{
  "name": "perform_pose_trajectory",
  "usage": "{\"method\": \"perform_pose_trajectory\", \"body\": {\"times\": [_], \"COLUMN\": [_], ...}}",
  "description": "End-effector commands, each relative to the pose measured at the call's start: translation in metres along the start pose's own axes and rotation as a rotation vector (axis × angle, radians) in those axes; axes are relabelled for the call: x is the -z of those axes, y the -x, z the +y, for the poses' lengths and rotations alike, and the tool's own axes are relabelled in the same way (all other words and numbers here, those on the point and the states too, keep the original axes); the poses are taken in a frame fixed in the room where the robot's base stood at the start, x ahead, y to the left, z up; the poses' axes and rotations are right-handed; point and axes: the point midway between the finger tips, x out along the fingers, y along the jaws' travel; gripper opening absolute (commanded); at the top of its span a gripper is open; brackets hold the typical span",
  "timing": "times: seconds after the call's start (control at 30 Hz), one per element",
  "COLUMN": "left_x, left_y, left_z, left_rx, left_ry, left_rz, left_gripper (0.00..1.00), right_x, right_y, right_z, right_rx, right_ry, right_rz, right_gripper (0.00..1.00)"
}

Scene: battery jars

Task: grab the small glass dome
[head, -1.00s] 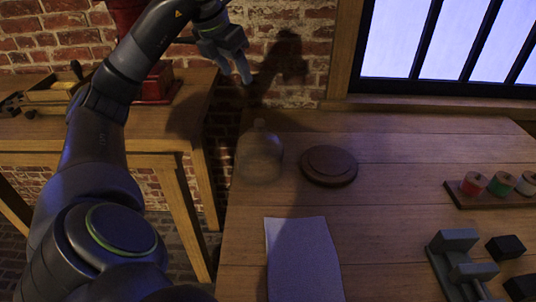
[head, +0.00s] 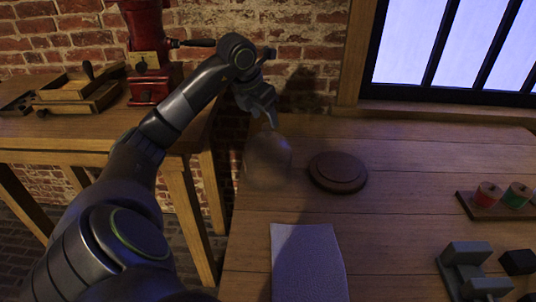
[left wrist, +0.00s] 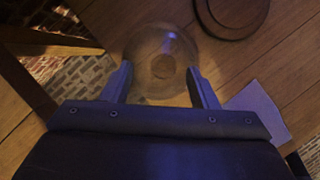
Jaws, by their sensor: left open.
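The small glass dome (head: 267,166) stands on the wooden table near its far left edge. It is clear and faint against the wood. In the left wrist view the dome (left wrist: 160,57) lies beyond and between the fingertips, with its round knob near the middle. My left gripper (head: 270,121) is above the dome in the head view, pointing down. The left wrist view shows its fingers (left wrist: 160,85) apart, one on each side of the dome's near part. I cannot tell whether they touch the glass. My right gripper is not in view.
A round dark wooden base (head: 338,172) stands just right of the dome. A pale cloth (head: 307,262) lies nearer. Thread spools on a rack (head: 487,194) and a grey metal device (head: 467,267) are at right. A side table (head: 100,142) holds a red grinder (head: 150,82).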

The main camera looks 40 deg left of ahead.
Motion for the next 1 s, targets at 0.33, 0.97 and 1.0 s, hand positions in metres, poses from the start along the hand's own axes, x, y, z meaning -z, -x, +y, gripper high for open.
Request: {"method": "perform_pose_trajectory", "body": {"times": [0.33,0.97,1.0], "left_x": [0.004,0.004,0.005], "left_y": [-0.042,-0.043,-0.043], "left_z": [-0.005,-0.005,-0.005], "left_rx": [0.003,0.002,0.002], "left_ry": [0.0,0.0,0.0], "left_rz": [0.001,0.002,0.002], "left_gripper": [0.54,0.01,0.01], "right_x": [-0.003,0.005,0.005], "right_y": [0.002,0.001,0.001], "right_z": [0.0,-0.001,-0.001], "right_rx": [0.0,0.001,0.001], "right_ry": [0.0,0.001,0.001], "right_rz": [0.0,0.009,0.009], "right_gripper": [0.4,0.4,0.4]}}
